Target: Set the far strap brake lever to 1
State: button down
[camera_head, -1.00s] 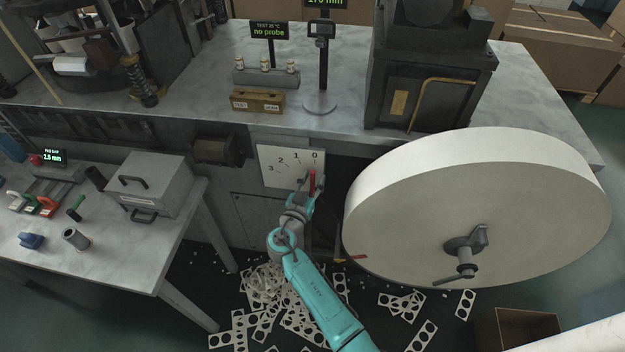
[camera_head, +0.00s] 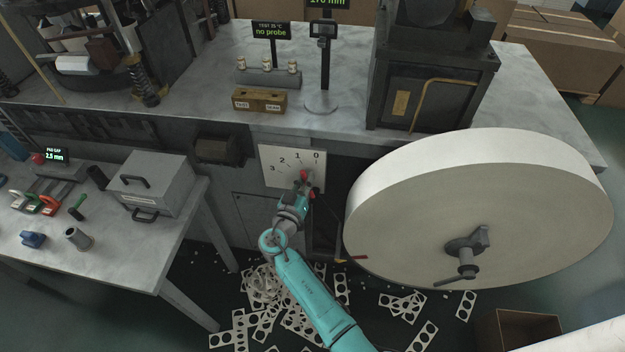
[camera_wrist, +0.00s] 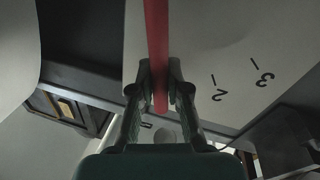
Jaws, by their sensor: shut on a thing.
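A red lever (camera_head: 304,174) stands in front of a white plate (camera_head: 272,160) marked 0, 1, 2 and 3. My gripper (camera_head: 303,188) is at the lever, below the 1 and 0 marks. In the wrist view my gripper (camera_wrist: 160,84) is shut on the red lever (camera_wrist: 157,35), one finger on each side. The plate (camera_wrist: 225,50) shows its 2 and 3 there. The lever appears near the 1, but the gripper hides its lower part and I cannot tell its exact setting.
A large white paper reel (camera_head: 480,220) stands close to the right of my arm. A side table (camera_head: 110,260) is at the left. Punched scrap strips (camera_head: 270,290) lie on the floor.

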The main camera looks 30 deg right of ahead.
jog(key=shift+w+a+f+n, duration=0.15)
jog(key=shift+w+a+n, duration=0.15)
jog(key=shift+n, duration=0.3)
jog(key=c, duration=1.1)
grip_release()
jog(key=shift+c, duration=0.2)
jog(key=shift+a, duration=0.1)
jog(key=v, duration=1.2)
jog(key=shift+s+f, duration=0.1)
